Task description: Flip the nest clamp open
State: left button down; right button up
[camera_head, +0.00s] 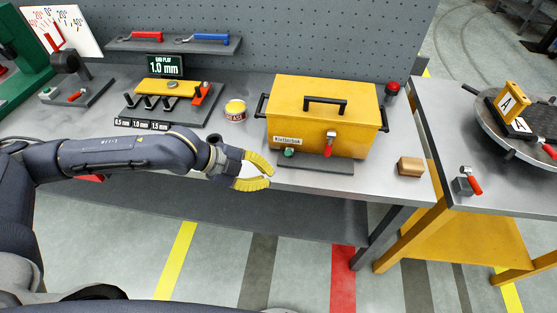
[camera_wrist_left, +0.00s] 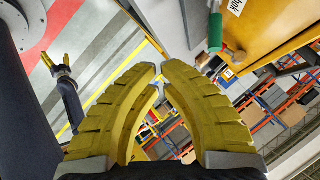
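Several small clamps with red handles are in the head view; I cannot tell which is the nest clamp. One red handle (camera_head: 329,146) stands at the front of a yellow box (camera_head: 310,117). Another red-handled clamp (camera_head: 469,182) is on the right table, and a red handle (camera_head: 76,96) lies on a grey plate at the left. My left gripper (camera_head: 271,177) is open and empty at the bench's front edge, left of the box; its fingertips (camera_wrist_left: 159,67) are slightly apart. My right gripper (camera_wrist_left: 56,60) shows small and open in the left wrist view.
A gap separates the tables.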

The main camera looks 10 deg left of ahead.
pick_arm(q)
jog(key=s+d+f+n+g+h, duration=0.3)
jog(key=s+d+f+h, duration=0.15)
jog(key=s+d, duration=0.65)
jog(key=s+d+r+n+t+h, duration=0.3)
jog(key=s+d+r+n+h, duration=0.25)
jog(key=n, duration=0.65)
jog(key=m+t+y, duration=1.4)
jog(key=m+y, duration=0.3)
jog(key=m, duration=1.4)
send_near(289, 152)
notch_tip(289, 152, down, 5)
jog(key=a, duration=0.1)
jog(key=shift+w+d+f, duration=0.1)
jog(key=shift+w+d, duration=0.05)
jog(key=shift+w, duration=1.4)
jog(key=shift+w+d, duration=0.15)
jog(key=shift+w, duration=1.4)
jog(key=shift+w+d+f, duration=0.1)
jog(key=shift+w+d, duration=0.05)
jog(key=shift+w, duration=1.35)
